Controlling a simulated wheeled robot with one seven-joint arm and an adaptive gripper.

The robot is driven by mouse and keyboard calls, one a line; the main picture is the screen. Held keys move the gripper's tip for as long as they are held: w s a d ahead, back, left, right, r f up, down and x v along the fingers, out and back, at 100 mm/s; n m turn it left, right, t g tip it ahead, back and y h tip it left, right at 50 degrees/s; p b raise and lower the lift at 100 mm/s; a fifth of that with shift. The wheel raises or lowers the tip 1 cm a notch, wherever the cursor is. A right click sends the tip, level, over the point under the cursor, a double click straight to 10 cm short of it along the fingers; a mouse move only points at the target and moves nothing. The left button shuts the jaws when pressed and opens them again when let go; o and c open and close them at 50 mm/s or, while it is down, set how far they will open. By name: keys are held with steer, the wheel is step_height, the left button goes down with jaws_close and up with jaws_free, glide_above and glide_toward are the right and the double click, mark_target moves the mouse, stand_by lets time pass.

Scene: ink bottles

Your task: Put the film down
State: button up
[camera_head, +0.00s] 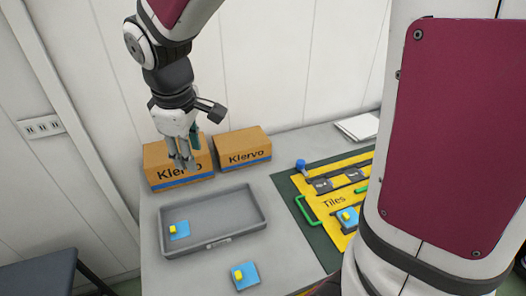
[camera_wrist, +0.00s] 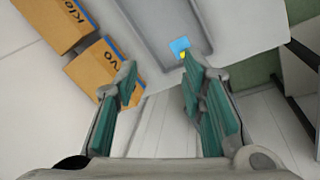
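My gripper (camera_head: 184,163) hangs above the back left of the table, in front of the left carton. In the wrist view its two teal-padded fingers (camera_wrist: 158,78) stand apart with nothing between them. No held film shows. Small blue squares with yellow blocks on them are in view; I cannot tell whether any is the film. One blue square (camera_head: 179,231) lies in the left of the grey tray (camera_head: 228,239). Another blue square (camera_head: 245,275) lies on the table in front of the tray. A third blue square (camera_head: 347,217) lies on the yellow board. The wrist view shows one blue square (camera_wrist: 180,46).
Two brown cartons, left (camera_head: 177,176) and right (camera_head: 242,158), stand behind the tray. A yellow board (camera_head: 325,207) on a dark green mat (camera_head: 286,185) holds dark pieces and a green handle. A blue-topped item (camera_head: 300,166) stands there. Most of the tray is bare.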

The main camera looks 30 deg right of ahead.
steer(key=s+d+r+m+t, duration=0.1)
steer(key=s+d+r+m, duration=0.2)
steer(key=s, duration=0.6)
steer(key=s+d+r+m+t, duration=0.2)
steer(key=s+r+m, duration=0.3)
steer(key=s, duration=0.4)
steer(key=shift+d+r+m+y, duration=0.2)
steer(key=shift+d+m+y, duration=0.2)
steer(key=shift+d+m, duration=0.4)
steer(key=shift+d, duration=0.1)
steer(key=shift+c, duration=0.4)
